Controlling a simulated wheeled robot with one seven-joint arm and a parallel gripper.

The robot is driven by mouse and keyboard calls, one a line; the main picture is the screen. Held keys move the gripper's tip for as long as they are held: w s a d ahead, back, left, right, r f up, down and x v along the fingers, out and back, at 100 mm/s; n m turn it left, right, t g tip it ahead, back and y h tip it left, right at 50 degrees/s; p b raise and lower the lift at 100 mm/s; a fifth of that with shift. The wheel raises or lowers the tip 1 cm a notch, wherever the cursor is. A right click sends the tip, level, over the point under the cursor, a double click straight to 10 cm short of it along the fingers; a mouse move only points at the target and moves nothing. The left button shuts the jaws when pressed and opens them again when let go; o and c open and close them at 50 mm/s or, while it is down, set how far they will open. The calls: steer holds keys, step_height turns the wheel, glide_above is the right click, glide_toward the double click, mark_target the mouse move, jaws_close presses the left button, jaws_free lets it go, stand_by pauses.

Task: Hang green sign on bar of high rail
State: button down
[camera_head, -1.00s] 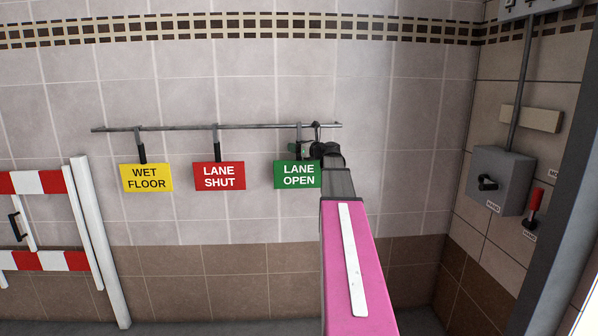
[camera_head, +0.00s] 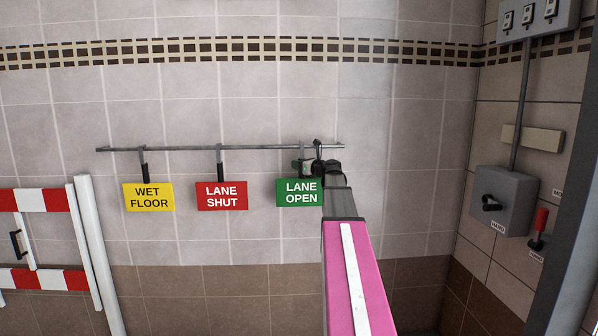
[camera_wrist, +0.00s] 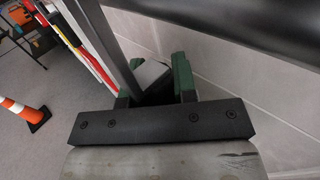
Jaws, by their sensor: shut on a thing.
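The green LANE OPEN sign (camera_head: 299,193) is at the right end of the metal rail bar (camera_head: 250,147) in the head view. It hangs upright and level, with its face toward the camera. Its hook (camera_head: 302,152) reaches up to the bar and appears to be over it; whether the bar bears its weight I cannot tell. My gripper (camera_head: 309,167) is at the sign's upper right, just below the bar, shut on the sign's hanger. In the wrist view my gripper's green fingers (camera_wrist: 155,85) close around a grey-white part; the sign's face is hidden there.
A yellow WET FLOOR sign (camera_head: 149,197) and a red LANE SHUT sign (camera_head: 221,196) hang to the left on the same bar. A red-white barrier (camera_head: 38,200) stands at far left. A grey switch box (camera_head: 503,200) is on the right wall. A traffic cone (camera_wrist: 24,112) stands on the floor.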

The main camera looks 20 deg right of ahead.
steer(key=r+v, duration=0.2)
steer(key=v, duration=1.6)
steer(key=shift+r, duration=0.25)
